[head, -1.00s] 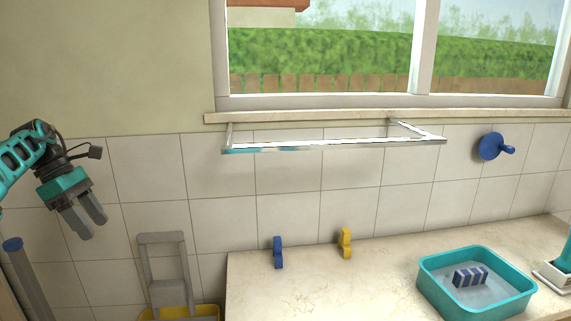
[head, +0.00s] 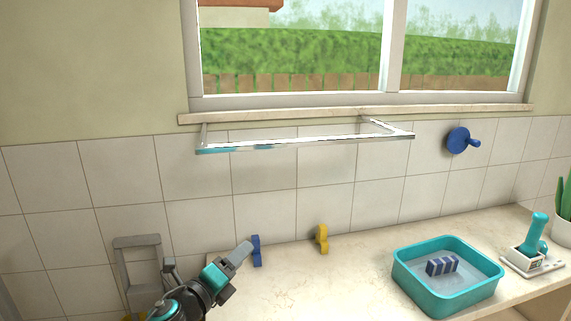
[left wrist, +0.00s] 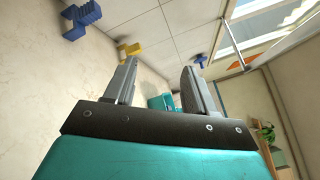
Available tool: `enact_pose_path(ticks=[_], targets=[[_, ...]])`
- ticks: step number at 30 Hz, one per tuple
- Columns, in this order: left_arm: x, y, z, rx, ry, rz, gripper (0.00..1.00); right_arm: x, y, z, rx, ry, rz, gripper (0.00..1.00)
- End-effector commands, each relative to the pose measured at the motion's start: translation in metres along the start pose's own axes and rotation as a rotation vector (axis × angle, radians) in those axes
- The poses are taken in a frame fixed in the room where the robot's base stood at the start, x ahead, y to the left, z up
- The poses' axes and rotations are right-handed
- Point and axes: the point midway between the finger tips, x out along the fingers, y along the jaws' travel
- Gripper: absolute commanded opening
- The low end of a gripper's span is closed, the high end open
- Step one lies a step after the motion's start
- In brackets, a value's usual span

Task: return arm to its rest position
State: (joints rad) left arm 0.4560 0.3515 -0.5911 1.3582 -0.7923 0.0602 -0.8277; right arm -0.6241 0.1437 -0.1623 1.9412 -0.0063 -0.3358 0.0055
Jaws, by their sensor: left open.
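My left gripper (head: 243,252) is low in the head view, in front of the left end of the counter, with its arm coming up from the bottom edge. Its fingers point up and to the right and overlap the picture close to a blue clip-like piece (head: 257,251). In the left wrist view the two fingers (left wrist: 159,66) stand apart with nothing between them. The blue piece (left wrist: 82,20) and a yellow piece (left wrist: 130,50) lie beyond the fingers there. My right gripper is in neither view.
The yellow piece (head: 322,239) stands at the back of the counter (head: 330,285). A teal basin (head: 450,295) holds a striped block (head: 442,266). A metal rail (head: 300,143) and a blue hook (head: 459,140) are on the wall. A grey frame (head: 138,262) stands left of the counter.

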Motion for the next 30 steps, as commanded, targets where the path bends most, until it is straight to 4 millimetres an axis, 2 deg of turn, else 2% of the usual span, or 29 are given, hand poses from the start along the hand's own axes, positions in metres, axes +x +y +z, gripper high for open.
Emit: enact_pose_path(ticks=[3, 5, 8, 12, 15, 21, 30], targets=[[-0.037, 0.012, -0.009, -0.371, -0.171, 0.123, 0.55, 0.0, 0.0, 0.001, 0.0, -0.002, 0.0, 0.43], [-0.059, 0.022, -0.014, -0.555, -0.256, 0.195, 0.55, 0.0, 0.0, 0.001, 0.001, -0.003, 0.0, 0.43], [-0.103, 0.041, -0.025, -0.852, -0.395, 0.329, 0.55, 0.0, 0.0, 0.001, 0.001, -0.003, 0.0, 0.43], [-0.176, 0.061, -0.051, -1.24, -0.589, 0.54, 0.55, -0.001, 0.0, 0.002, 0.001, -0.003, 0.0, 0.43], [-0.228, 0.066, -0.072, -1.46, -0.714, 0.688, 0.55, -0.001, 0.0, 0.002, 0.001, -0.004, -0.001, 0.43], [-0.302, 0.059, -0.105, -1.723, -0.891, 0.913, 0.55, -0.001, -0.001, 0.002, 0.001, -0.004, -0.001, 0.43], [-0.383, 0.03, -0.138, -1.934, -1.088, 1.174, 0.55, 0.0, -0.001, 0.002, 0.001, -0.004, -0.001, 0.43]])
